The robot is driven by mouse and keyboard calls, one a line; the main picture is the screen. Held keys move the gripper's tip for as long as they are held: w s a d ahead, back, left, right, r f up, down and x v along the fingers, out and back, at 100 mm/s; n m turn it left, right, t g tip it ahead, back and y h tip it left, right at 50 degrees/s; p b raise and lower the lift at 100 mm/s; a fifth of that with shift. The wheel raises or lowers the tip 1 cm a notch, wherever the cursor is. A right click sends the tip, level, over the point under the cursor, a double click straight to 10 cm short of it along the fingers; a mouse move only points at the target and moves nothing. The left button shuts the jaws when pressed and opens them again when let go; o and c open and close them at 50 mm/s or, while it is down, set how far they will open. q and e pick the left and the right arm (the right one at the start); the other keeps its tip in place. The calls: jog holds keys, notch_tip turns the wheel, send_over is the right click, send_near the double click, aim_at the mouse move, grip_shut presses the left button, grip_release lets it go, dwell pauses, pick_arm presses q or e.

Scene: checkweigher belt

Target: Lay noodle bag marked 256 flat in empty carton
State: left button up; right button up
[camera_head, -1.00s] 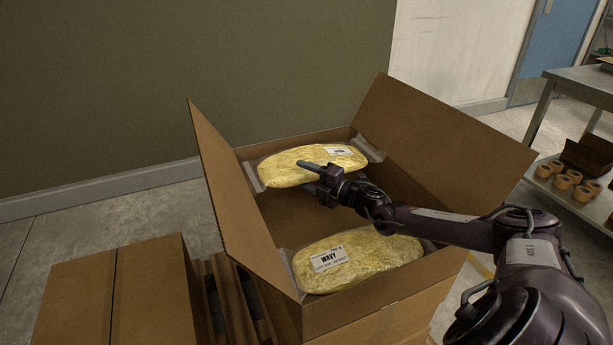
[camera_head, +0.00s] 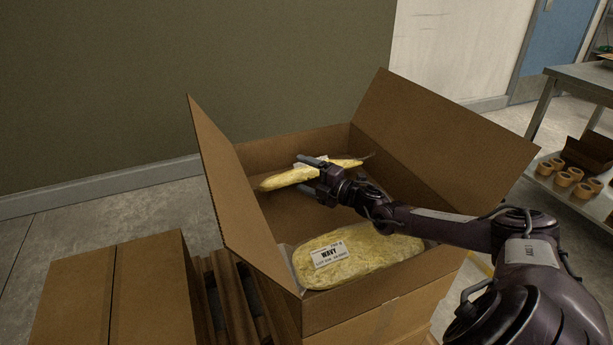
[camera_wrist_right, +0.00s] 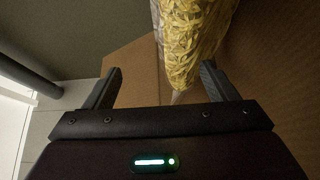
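An open brown carton (camera_head: 222,205) stands with its flaps up. A yellow noodle bag (camera_head: 281,179) is in its far part, tilted nearly edge-on; its marking cannot be read. My right gripper (camera_head: 302,173) is over the carton with a finger on each side of this bag. In the right wrist view the fingers are wide apart, and the bag (camera_wrist_right: 190,40) hangs in front of and between them, with a gap to the left finger. A second noodle bag (camera_head: 370,258), labelled WAVY, lies in the near part of the carton. My left gripper is not in view.
A closed brown box (camera_head: 145,295) stands at lower left, beside wooden pallet slats (camera_head: 228,290). A metal shelf table (camera_head: 585,85) with tape rolls (camera_head: 563,179) stands at the right. A wall (camera_head: 130,80) is behind the carton.

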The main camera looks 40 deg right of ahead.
jog(key=shift+r, duration=0.1)
jog(key=shift+f, duration=0.25)
pick_arm(q)
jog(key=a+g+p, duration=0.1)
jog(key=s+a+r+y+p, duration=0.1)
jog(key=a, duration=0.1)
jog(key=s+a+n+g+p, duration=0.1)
jog(key=p, duration=0.1)
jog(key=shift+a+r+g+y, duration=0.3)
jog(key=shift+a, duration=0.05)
pick_arm(e)
notch_tip(320, 180, up, 20)
jog(key=shift+r, duration=0.15)
